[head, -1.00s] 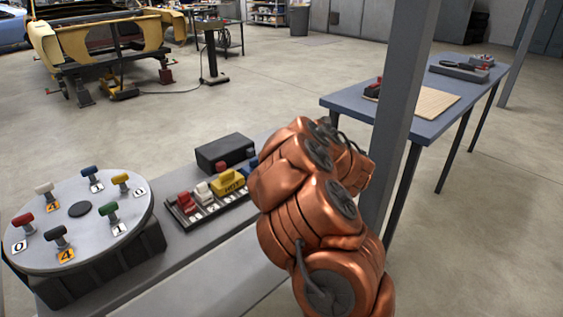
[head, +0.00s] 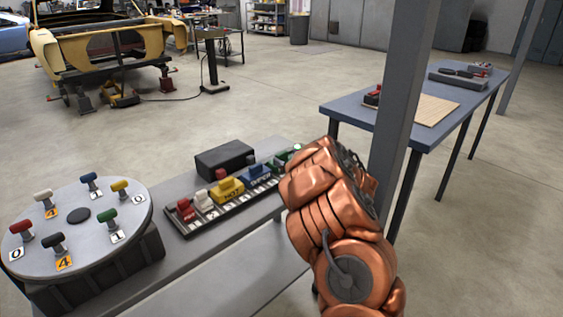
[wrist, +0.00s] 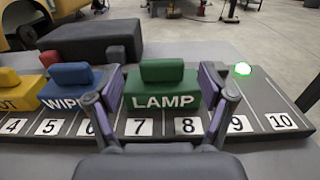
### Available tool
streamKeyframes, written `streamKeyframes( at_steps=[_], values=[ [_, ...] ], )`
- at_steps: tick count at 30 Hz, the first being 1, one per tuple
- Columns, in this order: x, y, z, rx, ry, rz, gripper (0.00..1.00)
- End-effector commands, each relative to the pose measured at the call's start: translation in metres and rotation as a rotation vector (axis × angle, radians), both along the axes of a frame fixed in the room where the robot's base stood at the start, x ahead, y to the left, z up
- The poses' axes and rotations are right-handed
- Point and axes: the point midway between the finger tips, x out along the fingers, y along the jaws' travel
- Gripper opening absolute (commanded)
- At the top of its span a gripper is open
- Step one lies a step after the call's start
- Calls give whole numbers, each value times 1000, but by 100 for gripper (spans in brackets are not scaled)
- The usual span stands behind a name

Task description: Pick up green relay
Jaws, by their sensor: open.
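The green relay (wrist: 161,88), marked LAMP, sits on a numbered strip (wrist: 262,103) above the labels 7 and 8 in the wrist view. In the head view the green relay (head: 287,157) shows at the strip's far right end, partly hidden by my arm. My gripper (wrist: 160,92) is open, with one finger on each side of the relay. I cannot tell whether the fingers touch it. In the head view the gripper is hidden behind my copper arm.
A blue relay (wrist: 70,84) stands close to the left of the green one, with a yellow relay (wrist: 18,92) beyond. A glowing green light (wrist: 242,69) is to the right. A dark box (head: 224,160) stands behind the strip. A round dial (head: 68,210) with coloured handles is at left.

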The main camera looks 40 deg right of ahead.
Motion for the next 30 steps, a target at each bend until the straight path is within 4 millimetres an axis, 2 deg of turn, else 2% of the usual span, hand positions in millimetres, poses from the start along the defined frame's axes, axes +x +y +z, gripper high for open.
streamKeyframes(
  at_steps=[6, 15, 30],
  values=[
    [27, -2, -1, 3, -2, 2, 81],
    [32, -3, -2, 0, -1, 0, 81],
    [32, -3, -2, 0, -1, 0, 29]
  ],
)
